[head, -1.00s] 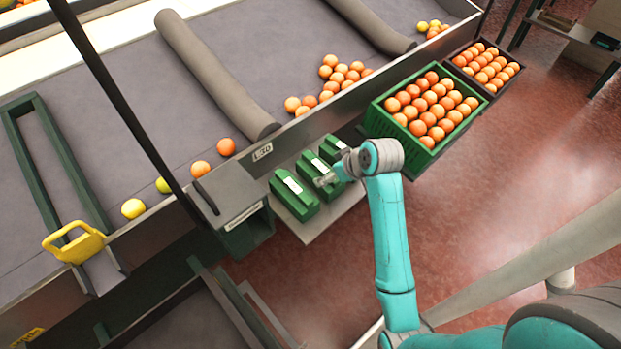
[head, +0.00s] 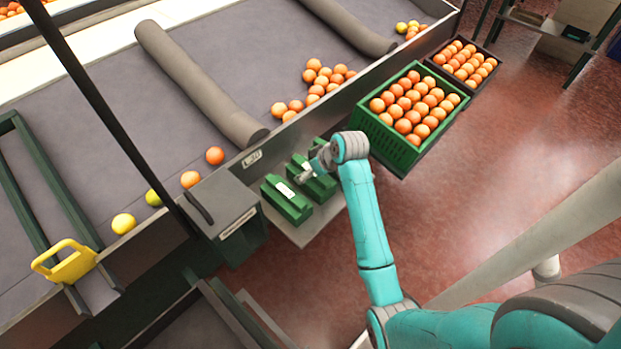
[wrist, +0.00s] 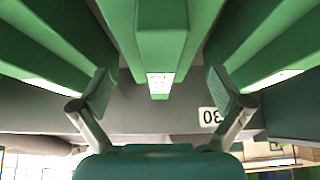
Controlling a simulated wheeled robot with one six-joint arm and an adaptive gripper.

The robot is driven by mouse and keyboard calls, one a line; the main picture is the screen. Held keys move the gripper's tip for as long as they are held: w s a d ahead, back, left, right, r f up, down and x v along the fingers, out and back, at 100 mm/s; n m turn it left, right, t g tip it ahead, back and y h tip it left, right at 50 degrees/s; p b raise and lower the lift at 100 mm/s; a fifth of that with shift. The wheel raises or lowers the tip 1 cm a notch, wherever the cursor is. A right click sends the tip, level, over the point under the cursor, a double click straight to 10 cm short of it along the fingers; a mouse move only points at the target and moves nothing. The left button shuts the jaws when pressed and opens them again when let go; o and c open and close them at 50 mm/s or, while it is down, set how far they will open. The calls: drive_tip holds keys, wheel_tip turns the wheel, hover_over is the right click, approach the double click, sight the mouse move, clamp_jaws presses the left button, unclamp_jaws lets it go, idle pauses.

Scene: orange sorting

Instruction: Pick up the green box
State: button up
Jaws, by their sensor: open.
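Green boxes stand side by side on a light shelf (head: 303,236) beside the conveyor. The left box (head: 285,203) is in full view, the middle box (head: 324,190) is partly behind my gripper (head: 303,176), and the right one is mostly hidden by my arm. In the wrist view my gripper (wrist: 163,92) is open and empty, its two fingers spread apart. A green box with a small white label (wrist: 160,82) lies centred between the fingers' directions, with green boxes on both sides. I cannot tell whether the fingers reach past its sides.
A green crate full of oranges (head: 400,157) stands on the floor to the right, with a dark crate of oranges (head: 488,73) behind it. The grey conveyor (head: 90,110) carries loose fruit. A grey housing (head: 228,207) adjoins the shelf on the left.

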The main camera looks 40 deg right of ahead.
drive_tip(key=shift+x, duration=1.35)
drive_tip(key=shift+r, duration=0.1)
drive_tip(key=c, duration=1.4)
